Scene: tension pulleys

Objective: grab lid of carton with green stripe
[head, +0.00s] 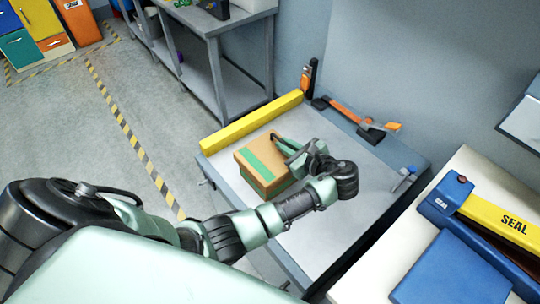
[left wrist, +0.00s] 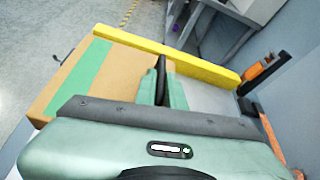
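A brown carton with a green stripe (head: 258,167) stands on the grey table, its lid facing up. In the left wrist view the carton lid (left wrist: 119,72) fills the left side, with the green stripe (left wrist: 80,78) across it. My left gripper (head: 277,140) reaches over the lid's right far part in the head view. In the left wrist view its dark fingertip (left wrist: 161,66) overlaps the lid's right edge. Whether the fingers touch the lid or are parted is unclear, as they line up and the hand hides the near side. My right gripper is not in view.
A yellow bar (head: 250,122) lies along the table's far left edge, close behind the carton. An orange-handled tool (head: 350,113) lies at the back. A blue and yellow sealer (head: 490,212) stands on a white surface at right. The table (head: 310,244) is clear in front.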

